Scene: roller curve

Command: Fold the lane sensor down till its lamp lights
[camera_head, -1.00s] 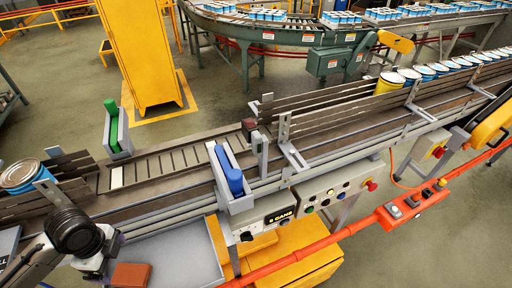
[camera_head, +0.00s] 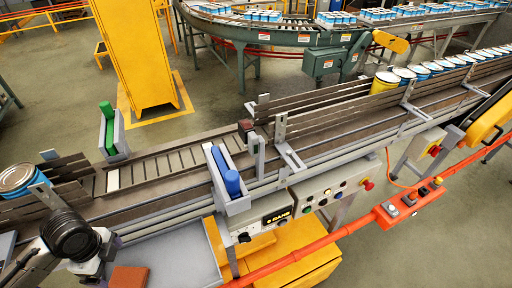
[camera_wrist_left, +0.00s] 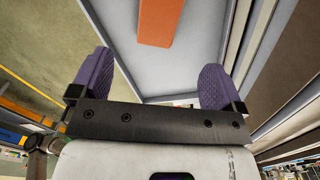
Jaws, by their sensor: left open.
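My left gripper (camera_head: 112,241) is at the lower left in the head view, in front of the conveyor and above a grey tray (camera_head: 180,262). In the left wrist view its two purple fingers (camera_wrist_left: 155,78) stand wide apart with nothing between them. I cannot tell for sure which part is the lane sensor. A dark red block (camera_head: 246,127) stands upright at the lane, beside a grey upright bracket (camera_head: 257,150). No lit lamp can be made out on it. My left gripper is well to the left of the block. My right gripper is not in view.
A brick-red block (camera_head: 129,278) lies in the tray, also in the left wrist view (camera_wrist_left: 157,22). A control panel (camera_head: 325,190) and red rail (camera_head: 345,232) are in front.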

